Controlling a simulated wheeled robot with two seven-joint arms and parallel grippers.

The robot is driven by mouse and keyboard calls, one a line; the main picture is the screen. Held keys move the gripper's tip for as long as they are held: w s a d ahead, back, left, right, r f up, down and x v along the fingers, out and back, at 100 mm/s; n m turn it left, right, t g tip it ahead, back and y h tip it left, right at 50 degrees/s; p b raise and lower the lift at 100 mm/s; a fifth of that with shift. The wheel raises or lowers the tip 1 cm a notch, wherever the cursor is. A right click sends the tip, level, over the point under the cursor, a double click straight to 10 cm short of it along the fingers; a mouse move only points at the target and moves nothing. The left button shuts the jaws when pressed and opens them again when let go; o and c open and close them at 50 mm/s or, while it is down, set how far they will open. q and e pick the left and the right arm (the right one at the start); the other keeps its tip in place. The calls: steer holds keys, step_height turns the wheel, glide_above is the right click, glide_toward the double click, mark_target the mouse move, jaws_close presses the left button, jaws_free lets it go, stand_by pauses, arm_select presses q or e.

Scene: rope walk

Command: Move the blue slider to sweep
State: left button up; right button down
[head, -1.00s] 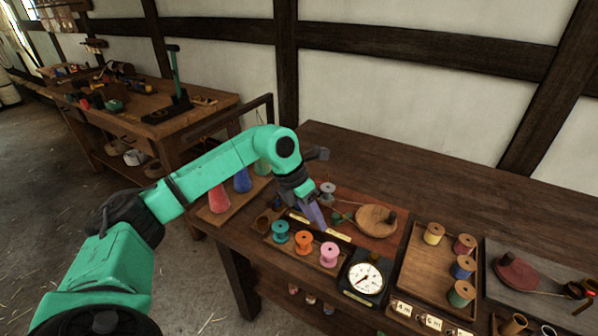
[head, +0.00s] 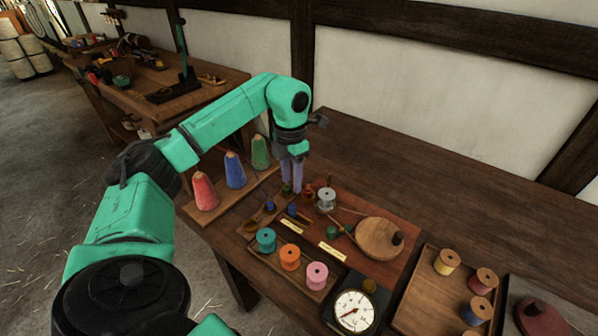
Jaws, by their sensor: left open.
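My left gripper (head: 292,186) is open, its two purple fingers pointing down over the back left of the reddish-brown board (head: 370,268). Two small blue pieces show near it: one (head: 292,210) just below the fingertips, another (head: 269,205) further left. I cannot tell for certain which is the blue slider. Small green and red-brown pieces stand close by the fingertips. Two pale label plates (head: 292,227) and (head: 333,252) lie in front; their words are too small to read. The fingers seem empty. My right gripper is not in view.
Teal, orange and pink spools (head: 290,258) stand in a tray in front. A dial (head: 354,310) is at front right. A round wooden disc (head: 379,239) and a grey spool (head: 326,200) sit to the right. Red, blue and green cones (head: 235,170) stand left. The table's back is clear.

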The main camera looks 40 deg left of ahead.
mark_target(295, 208)
arm_select(q)
steer(key=f+b, duration=0.2)
steer(key=f, duration=0.1)
steer(key=shift+s+f+b, duration=0.3)
steer(key=shift+s+b, duration=0.1)
steer(key=f+b, duration=0.1)
steer(key=f, duration=0.1)
steer(key=f+b, duration=0.1)
steer(key=f, duration=0.1)
steer(key=f+b, duration=0.1)
steer(key=f, duration=0.1)
steer(key=shift+w+b, duration=0.35)
steer(key=shift+b, duration=0.05)
steer(key=shift+f, duration=0.3)
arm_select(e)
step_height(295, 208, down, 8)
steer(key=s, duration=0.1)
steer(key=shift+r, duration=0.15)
arm_select(q)
steer(key=shift+d, duration=0.1)
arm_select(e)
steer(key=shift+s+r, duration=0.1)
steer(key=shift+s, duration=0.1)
